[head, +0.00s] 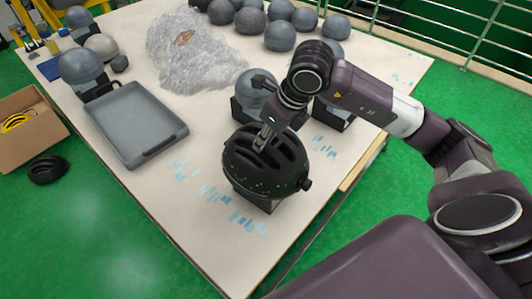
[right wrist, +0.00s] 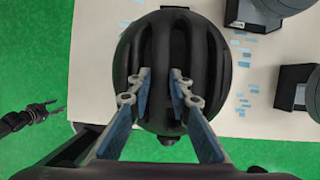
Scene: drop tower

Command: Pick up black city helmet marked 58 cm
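A black helmet (head: 263,172) with long vents rests on a dark stand near the table's front edge. No 58 cm marking is readable. My right gripper (head: 264,137) comes down on the helmet's top. In the right wrist view, the right gripper's fingertips (right wrist: 162,76) stand apart over two vents of the helmet (right wrist: 205,70), one on each side of the central rib. I cannot tell whether they press on the rib. My left gripper (right wrist: 48,108) shows small at the left of the right wrist view, over green floor, its prongs apart and empty.
A grey tray (head: 133,158) lies to the left on the table (head: 185,225). A grey ball on a stand (head: 254,88) is close behind the helmet. Clear wrap (head: 185,58) and several grey balls lie farther back. A cardboard box (head: 30,153) and another black helmet (head: 47,169) are on the floor.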

